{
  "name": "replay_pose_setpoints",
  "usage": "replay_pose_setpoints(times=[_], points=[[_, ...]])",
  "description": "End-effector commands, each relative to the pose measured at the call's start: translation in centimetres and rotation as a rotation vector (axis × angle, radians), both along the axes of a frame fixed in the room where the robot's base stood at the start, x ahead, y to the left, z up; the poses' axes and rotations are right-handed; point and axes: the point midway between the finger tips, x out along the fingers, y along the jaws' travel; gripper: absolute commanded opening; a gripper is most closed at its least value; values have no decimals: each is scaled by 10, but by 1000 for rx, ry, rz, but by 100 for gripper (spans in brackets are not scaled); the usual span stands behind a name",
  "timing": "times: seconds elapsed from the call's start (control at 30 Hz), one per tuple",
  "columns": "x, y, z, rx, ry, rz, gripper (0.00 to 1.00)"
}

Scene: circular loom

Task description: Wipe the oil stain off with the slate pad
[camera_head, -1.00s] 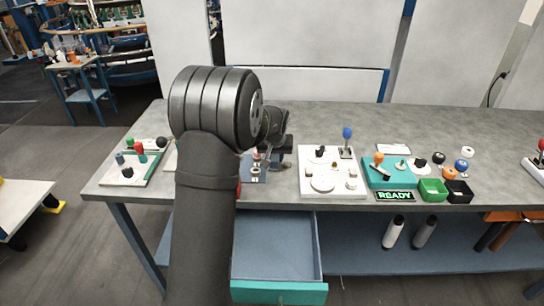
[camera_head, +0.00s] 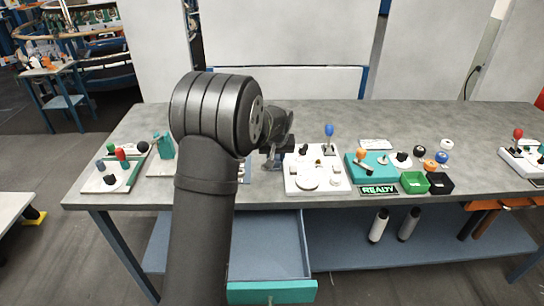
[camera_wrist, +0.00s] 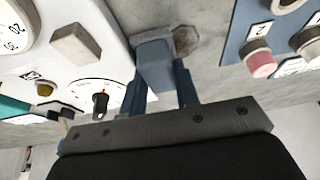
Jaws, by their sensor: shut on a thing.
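My gripper (camera_wrist: 160,88) is shut on the slate pad (camera_wrist: 156,66), a small blue-grey block between its two blue fingers in the wrist view. The oil stain (camera_wrist: 186,41) is a small brown patch on the grey worktop, just right of the pad's far end. The pad's end is at or very near the worktop; I cannot tell if it touches. In the head view my gripper (camera_head: 272,155) is over the bench, left of the white panel; my arm partly blocks this area, and the pad and stain cannot be made out.
The white panel (camera_wrist: 88,62) with dials and knobs stands close left of the pad. A blue panel (camera_wrist: 237,40) with a pink button is close right. Bare worktop (camera_wrist: 208,70) lies between. A drawer (camera_head: 270,292) hangs open below the bench's front edge.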

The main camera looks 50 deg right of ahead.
Motion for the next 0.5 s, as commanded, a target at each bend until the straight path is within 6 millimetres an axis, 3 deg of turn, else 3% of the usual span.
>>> replay_pose_setpoints(times=[0.17,0.5], points=[[-5,-5,3,-14,4,-8,0],[17,16,4,-14,2,-4,0]])
